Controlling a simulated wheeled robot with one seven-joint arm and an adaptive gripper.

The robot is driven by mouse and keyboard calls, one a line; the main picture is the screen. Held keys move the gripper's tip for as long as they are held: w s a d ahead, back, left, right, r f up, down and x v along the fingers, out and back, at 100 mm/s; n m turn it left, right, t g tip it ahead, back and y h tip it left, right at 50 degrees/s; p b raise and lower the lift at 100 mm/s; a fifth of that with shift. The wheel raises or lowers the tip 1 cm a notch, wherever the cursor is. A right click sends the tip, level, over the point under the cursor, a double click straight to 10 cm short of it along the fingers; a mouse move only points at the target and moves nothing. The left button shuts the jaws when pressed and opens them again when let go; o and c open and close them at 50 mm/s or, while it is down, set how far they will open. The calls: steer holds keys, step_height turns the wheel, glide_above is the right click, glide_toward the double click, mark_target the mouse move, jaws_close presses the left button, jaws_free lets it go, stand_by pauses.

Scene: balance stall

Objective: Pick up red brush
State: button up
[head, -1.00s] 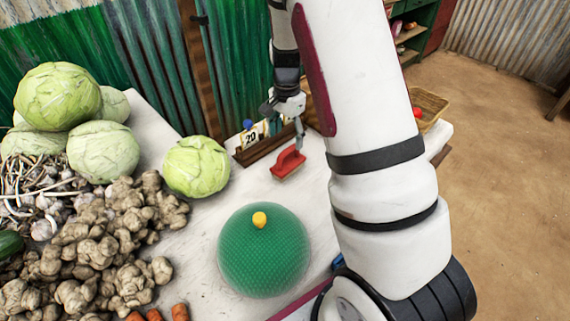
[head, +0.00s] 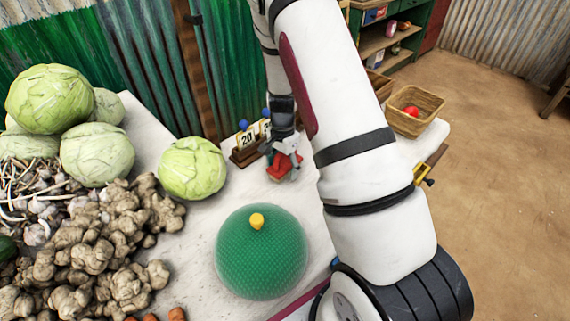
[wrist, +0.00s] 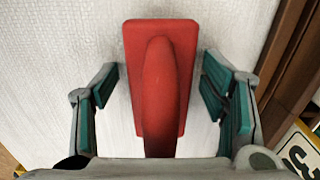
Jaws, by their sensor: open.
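The red brush (wrist: 160,75) lies on the white table in the wrist view, its long block and raised handle pointing toward me. My gripper (wrist: 165,100) is open, with one green-padded finger on each side of the brush and a gap to each. In the head view the red brush (head: 278,168) shows below my gripper (head: 284,165), which partly hides it. I cannot tell from the head view whether the gripper touches it.
A number-card holder (head: 246,153) stands close to the left of the gripper. A green dome with a yellow knob (head: 262,252) sits nearer. Cabbages (head: 193,168) and ginger (head: 75,250) fill the left. A basket (head: 415,108) holding a red item is at right.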

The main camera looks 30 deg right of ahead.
mark_target(283, 164)
steer(key=c, duration=1.5)
steer(key=shift+o, duration=0.2)
steer(key=shift+r, duration=0.1)
steer(key=shift+r, duration=0.55)
step_height(283, 164, up, 2)
steer(key=shift+r, duration=0.15)
steer(key=s, duration=0.5)
steer(key=s+r, duration=0.1)
steer(key=s, duration=1)
steer(key=shift+d+r, duration=0.1)
steer(key=shift+r, duration=0.15)
